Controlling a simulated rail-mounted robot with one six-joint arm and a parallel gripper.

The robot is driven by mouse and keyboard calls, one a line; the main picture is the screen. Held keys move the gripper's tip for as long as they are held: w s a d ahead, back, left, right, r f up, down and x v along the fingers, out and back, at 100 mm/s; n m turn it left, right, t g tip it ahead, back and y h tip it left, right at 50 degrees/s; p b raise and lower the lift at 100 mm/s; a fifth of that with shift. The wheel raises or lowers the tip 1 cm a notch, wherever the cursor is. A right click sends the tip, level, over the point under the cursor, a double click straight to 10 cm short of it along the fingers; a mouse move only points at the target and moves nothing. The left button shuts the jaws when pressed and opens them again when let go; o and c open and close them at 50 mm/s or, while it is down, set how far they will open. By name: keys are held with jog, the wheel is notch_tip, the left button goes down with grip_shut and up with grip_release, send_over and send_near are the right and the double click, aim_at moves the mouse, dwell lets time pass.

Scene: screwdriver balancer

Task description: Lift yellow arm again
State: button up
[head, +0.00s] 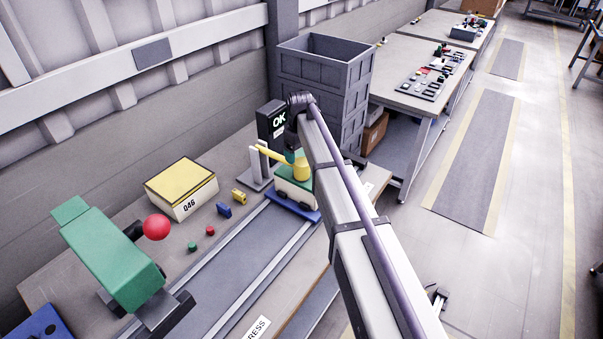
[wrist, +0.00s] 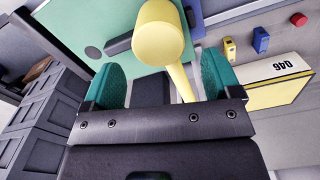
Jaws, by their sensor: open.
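The yellow arm (head: 273,154) reaches out from a grey stand (head: 255,168) and ends in a thick yellow cylinder over a green-topped box (head: 292,186). In the wrist view the yellow arm (wrist: 181,84) shows its round head at the top, and its bar runs down between my teal fingertips, nearer the right one. My gripper (wrist: 160,80) is open, with a gap on both sides of the bar. In the head view my gripper (head: 291,154) is beside the yellow cylinder, partly hidden by my own wrist. Whether a finger touches the yellow arm cannot be told.
A black OK display (head: 272,120) stands close behind the stand. A green press with a red ball (head: 156,227) stands at the front left. Stacked grey crates (head: 325,85) rise behind.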

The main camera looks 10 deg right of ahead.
aim_at(300, 161)
notch_tip(300, 161, down, 5)
jog(key=b, duration=0.3)
jog(key=shift+f, duration=0.15)
jog(key=shift+r, duration=0.2)
